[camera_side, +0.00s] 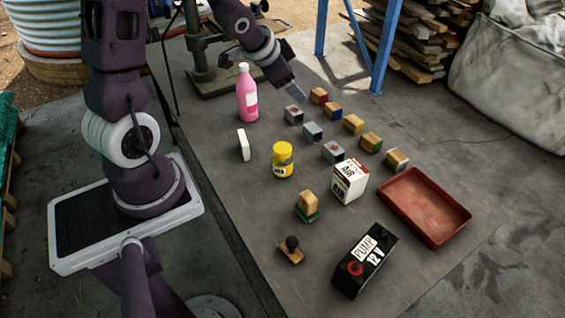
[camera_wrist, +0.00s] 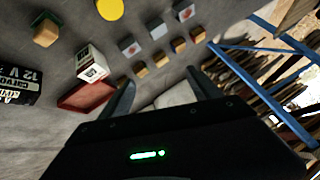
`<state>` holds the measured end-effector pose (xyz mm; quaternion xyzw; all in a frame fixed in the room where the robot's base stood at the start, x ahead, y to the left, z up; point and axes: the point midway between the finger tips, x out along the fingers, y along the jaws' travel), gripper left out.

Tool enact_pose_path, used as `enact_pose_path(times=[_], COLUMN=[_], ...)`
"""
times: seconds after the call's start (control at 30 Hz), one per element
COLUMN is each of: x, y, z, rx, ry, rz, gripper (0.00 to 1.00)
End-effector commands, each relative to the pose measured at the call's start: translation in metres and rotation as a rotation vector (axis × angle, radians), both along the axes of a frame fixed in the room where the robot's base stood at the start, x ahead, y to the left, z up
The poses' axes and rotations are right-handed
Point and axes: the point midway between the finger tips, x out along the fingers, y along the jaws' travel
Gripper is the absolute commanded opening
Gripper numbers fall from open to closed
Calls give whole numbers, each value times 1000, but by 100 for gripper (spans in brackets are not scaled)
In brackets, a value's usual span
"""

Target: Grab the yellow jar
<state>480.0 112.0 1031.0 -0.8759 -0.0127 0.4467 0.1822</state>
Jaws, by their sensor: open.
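The yellow jar (camera_side: 283,160) stands upright near the middle of the table in the side view, with a dark label on its front. In the wrist view the jar's round yellow top (camera_wrist: 110,9) shows at the top edge, partly cut off. My gripper (camera_side: 297,92) is above the far part of the table, beyond the jar and to the right of the pink bottle. In the wrist view its two fingers (camera_wrist: 163,82) are apart with nothing between them. The gripper is well clear of the jar.
A pink bottle (camera_side: 247,95) and a white block (camera_side: 244,145) stand left of the jar. Several wooden and grey blocks (camera_side: 353,124) lie beyond it.

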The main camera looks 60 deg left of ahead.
Motion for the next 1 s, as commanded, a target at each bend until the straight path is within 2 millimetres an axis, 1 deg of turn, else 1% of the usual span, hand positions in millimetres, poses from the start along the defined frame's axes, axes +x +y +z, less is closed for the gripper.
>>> enact_pose_path(times=[0.03,0.07,0.1,0.17,0.2,0.3,0.4,0.5,0.6,0.67,0.77,0.87,1.0], x=[6,10,13,12,9,-6,-21,-37,-56,-59,-51,-37,-14], y=[13,18,22,25,24,15,6,3,6,7,5,3,-3], z=[-36,-54,-78,-112,-133,-171,-186,-192,-197,-198,-202,-208,-221], rx=[-21,-34,-60,-111,-153,-268,-356,-402,-394,-390,-387,-387,-386], ry=[0,-17,-42,-95,-140,-277,-403,-491,-521,-529,-535,-534,-535], rz=[-31,-57,-90,-126,-143,-144,-108,-61,-27,-18,-20,-21,-22], gripper=[72,72,72,72,72,72,72,72,72,72,72,72,72])
